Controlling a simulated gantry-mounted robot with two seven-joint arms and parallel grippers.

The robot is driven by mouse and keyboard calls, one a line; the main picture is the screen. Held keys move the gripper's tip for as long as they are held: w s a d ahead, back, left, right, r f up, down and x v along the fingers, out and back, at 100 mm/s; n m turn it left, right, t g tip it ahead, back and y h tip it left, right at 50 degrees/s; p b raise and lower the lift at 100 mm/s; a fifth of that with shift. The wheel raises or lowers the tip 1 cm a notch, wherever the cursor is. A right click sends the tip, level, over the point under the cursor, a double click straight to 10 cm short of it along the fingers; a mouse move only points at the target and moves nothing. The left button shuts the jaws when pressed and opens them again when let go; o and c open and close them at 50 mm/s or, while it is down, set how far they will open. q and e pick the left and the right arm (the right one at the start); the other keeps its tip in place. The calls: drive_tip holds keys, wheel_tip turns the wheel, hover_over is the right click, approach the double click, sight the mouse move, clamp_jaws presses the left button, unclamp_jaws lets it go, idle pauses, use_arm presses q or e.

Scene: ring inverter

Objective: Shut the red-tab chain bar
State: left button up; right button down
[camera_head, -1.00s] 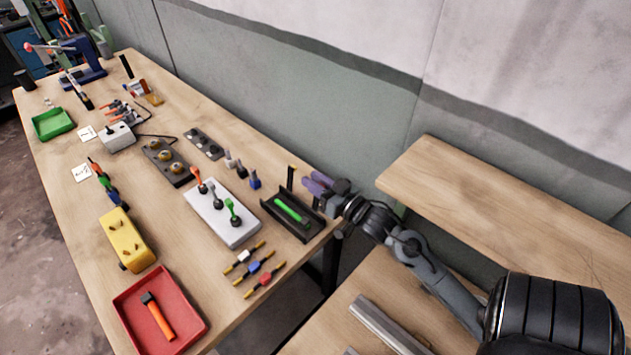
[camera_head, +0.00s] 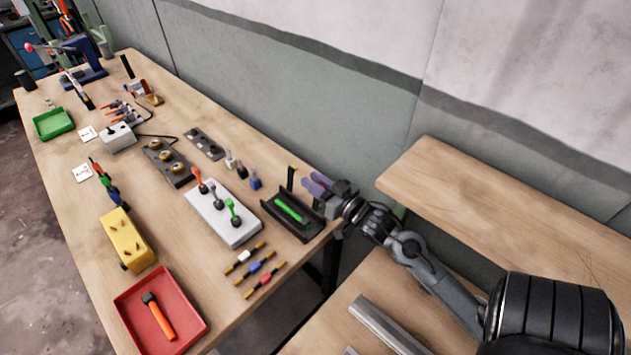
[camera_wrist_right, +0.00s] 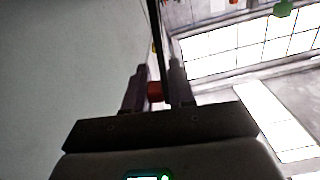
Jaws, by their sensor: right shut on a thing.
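My right gripper (camera_head: 312,184) has purple fingers and is just right of a thin dark upright bar (camera_head: 290,178). The bar stands at the back of a black tray-like holder (camera_head: 311,226) with a green piece in it. In the right wrist view, my right gripper (camera_wrist_right: 157,92) is shut on a small red tab (camera_wrist_right: 155,92). A thin dark bar (camera_wrist_right: 157,35) runs up from between the fingers there. The head view does not show the red tab clearly. I cannot tell how the bar is fixed. My left gripper is not in view.
A white block (camera_head: 213,217) with orange, grey and green levers stands left of the holder. Several small yellow-ended pieces (camera_head: 259,268) lie in front of it. A red tray (camera_head: 190,308) holds an orange-handled hammer. The grey wall rises close behind the gripper.

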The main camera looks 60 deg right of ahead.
drive_tip(key=a+n+p, duration=0.2)
drive_tip(key=p, duration=0.1)
drive_tip(key=w+a+n+p, duration=0.1)
drive_tip(key=a+n+p, duration=0.1)
drive_tip(key=n+p, duration=0.1)
drive_tip(key=shift+a, duration=0.3)
drive_tip(key=shift+f, duration=0.15)
idle(0.5)
drive_tip(key=c, duration=1.3)
unclamp_jaws()
drive_tip(key=shift+c, duration=0.2)
drive_tip(key=shift+o, duration=1.1)
drive_tip(key=shift+a, duration=0.15)
drive_tip(key=shift+s, duration=0.15)
